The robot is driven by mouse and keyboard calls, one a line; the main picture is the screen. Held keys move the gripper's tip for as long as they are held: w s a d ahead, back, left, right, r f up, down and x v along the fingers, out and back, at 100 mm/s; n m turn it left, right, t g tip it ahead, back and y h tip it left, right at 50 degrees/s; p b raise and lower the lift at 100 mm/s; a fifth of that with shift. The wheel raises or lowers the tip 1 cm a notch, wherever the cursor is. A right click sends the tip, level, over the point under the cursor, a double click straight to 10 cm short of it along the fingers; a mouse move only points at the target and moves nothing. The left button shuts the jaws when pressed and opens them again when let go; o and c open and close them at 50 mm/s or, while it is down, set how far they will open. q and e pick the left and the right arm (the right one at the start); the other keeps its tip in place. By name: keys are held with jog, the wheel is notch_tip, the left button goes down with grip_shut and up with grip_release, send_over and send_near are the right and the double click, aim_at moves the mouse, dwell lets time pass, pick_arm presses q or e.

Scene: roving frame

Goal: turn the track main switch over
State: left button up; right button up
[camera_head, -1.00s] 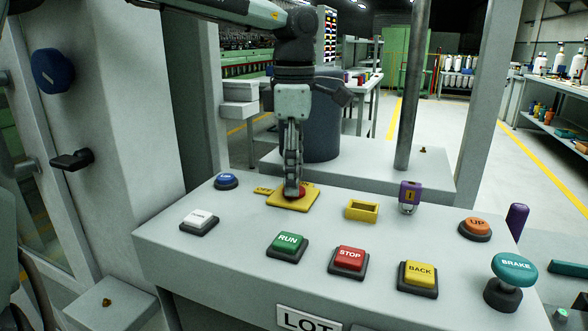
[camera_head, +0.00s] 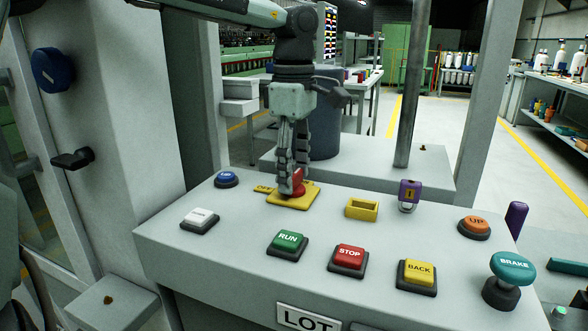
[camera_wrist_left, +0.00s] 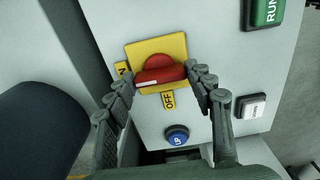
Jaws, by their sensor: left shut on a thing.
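The track main switch is a red handle (camera_head: 298,183) on a yellow plate (camera_head: 309,194) at the back left of the grey console. In the left wrist view the red handle (camera_wrist_left: 160,72) lies crosswise on the yellow plate (camera_wrist_left: 176,46), with a pale mark near its left end. A label reading OFF (camera_wrist_left: 168,100) is below it, and another label, partly hidden, is at the left. My left gripper (camera_head: 291,190) points down over the switch and is shut on the handle, one finger at each end in the wrist view. My right gripper is not in view.
Near the switch are a blue button (camera_head: 227,179), a white button (camera_head: 200,219), a green RUN button (camera_head: 288,244) and an empty yellow holder (camera_head: 362,208). A purple key-like piece (camera_head: 409,194) stands farther right. A teal BRAKE knob (camera_head: 513,267) rises at the front right.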

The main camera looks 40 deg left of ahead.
aim_at(294, 174)
pick_arm(q)
jog(key=o, duration=1.2)
jog(key=shift+c, duration=0.2)
notch_tip(294, 174, up, 12)
notch_tip(294, 174, down, 12)
dwell(0.5)
